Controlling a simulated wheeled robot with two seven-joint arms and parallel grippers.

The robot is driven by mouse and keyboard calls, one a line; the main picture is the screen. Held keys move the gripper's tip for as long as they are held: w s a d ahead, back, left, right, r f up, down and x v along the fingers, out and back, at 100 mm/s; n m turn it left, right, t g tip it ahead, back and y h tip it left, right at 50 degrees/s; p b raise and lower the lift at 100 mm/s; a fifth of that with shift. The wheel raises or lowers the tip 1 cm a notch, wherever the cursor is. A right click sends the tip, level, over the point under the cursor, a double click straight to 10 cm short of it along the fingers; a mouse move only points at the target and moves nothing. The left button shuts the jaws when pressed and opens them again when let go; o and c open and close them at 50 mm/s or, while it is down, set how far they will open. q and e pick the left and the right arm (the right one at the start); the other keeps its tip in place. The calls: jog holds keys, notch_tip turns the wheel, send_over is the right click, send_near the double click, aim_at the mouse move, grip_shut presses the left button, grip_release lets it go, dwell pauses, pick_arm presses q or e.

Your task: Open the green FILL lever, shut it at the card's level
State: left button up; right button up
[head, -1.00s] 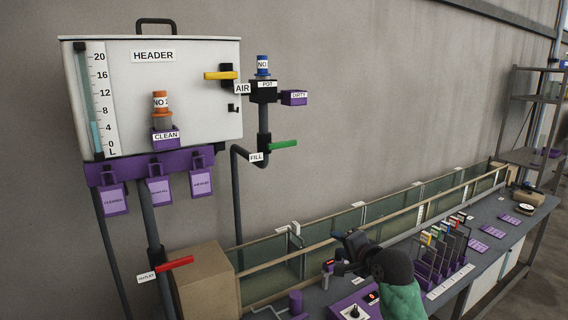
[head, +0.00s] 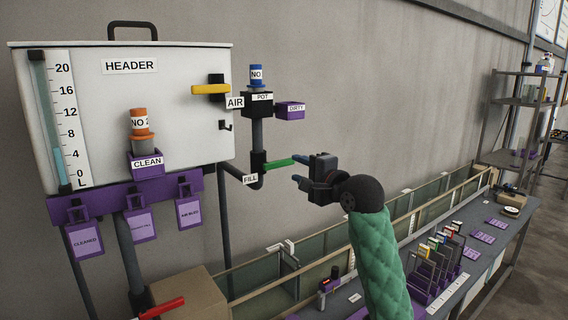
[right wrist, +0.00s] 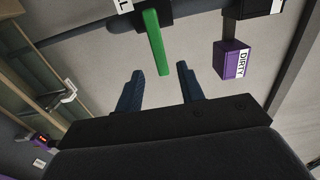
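The green FILL lever (head: 280,162) points right from the valve on the pipe below the pot (head: 258,104). In the right wrist view the lever (right wrist: 155,40) reaches between the fingertips. My right gripper (head: 299,170) is open and empty at the lever's free end; I cannot tell if it touches. Its two blue fingers also show in the right wrist view (right wrist: 158,68). The header tank (head: 150,90) carries a sight gauge (head: 45,110) with pale blue liquid near the 4 mark. Purple cards (head: 189,212) hang below; their small print is unreadable. My left gripper is out of view.
A yellow AIR lever (head: 211,89) and a purple DIRTY holder (head: 290,110) are near the pot. A red lever (head: 162,308) is low left by a cardboard box (head: 190,296). A glass-sided trough (head: 270,270) and a bench (head: 470,240) lie below.

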aim_at(287, 163)
jog(key=shift+x, duration=2.4)
jog(key=shift+x, duration=0.85)
grip_shut()
